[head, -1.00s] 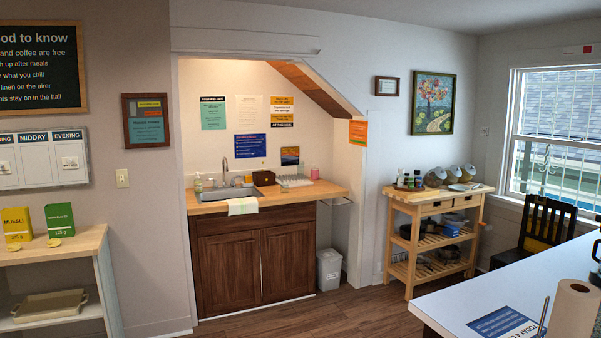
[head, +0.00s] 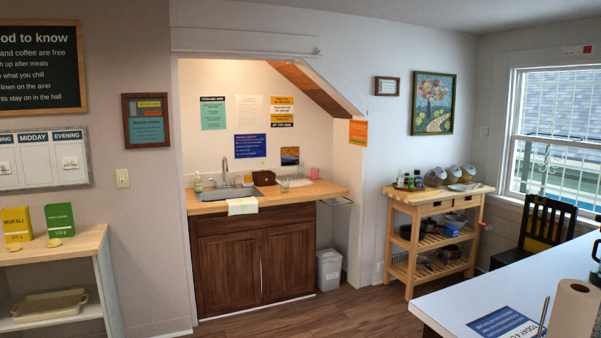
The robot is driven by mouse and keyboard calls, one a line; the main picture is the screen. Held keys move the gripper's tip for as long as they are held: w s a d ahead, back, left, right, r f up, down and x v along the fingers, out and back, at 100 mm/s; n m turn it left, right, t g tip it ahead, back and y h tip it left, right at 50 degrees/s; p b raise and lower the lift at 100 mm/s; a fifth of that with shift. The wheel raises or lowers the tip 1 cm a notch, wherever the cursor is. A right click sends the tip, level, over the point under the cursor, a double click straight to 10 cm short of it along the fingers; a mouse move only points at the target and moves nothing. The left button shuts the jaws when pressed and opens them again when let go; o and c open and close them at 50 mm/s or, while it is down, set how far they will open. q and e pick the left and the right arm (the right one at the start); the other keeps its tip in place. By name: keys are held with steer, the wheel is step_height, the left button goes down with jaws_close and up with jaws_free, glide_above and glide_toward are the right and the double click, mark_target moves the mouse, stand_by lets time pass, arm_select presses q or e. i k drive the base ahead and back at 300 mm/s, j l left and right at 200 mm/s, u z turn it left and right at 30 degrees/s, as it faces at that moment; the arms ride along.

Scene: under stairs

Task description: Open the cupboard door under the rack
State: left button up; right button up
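The sink cupboard stands in the alcove under the stairs. It has a dark wood left door (head: 229,271) and right door (head: 289,260), both closed, with a thin light line between them. A drawer-like panel runs above the doors. A dish rack (head: 291,181) stands on the wooden counter (head: 318,192), right of the sink (head: 227,193), above the right door. A pale cloth (head: 242,206) hangs over the counter's front edge above the left door. Neither of my grippers is in the head view.
The wooden floor (head: 310,318) before the cupboard is clear. A grey bin (head: 328,270) stands right of the cupboard. A wooden trolley (head: 439,203) is farther right. A white table (head: 470,288) fills the lower right, and a shelf unit (head: 85,243) the lower left.

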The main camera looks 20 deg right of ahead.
mark_target(287, 252)
steer(key=i+l+z, duration=0.25)
steer(key=i, duration=0.3)
steer(key=i+z, duration=0.3)
steer(key=i, duration=3.25)
steer(key=i+u, duration=0.2)
steer(key=i, duration=0.35)
steer(key=i+l+u, duration=0.25)
steer(key=i, duration=0.25)
steer(key=i+l+u, duration=0.2)
steer(key=i, duration=0.35)
steer(key=j, duration=0.1)
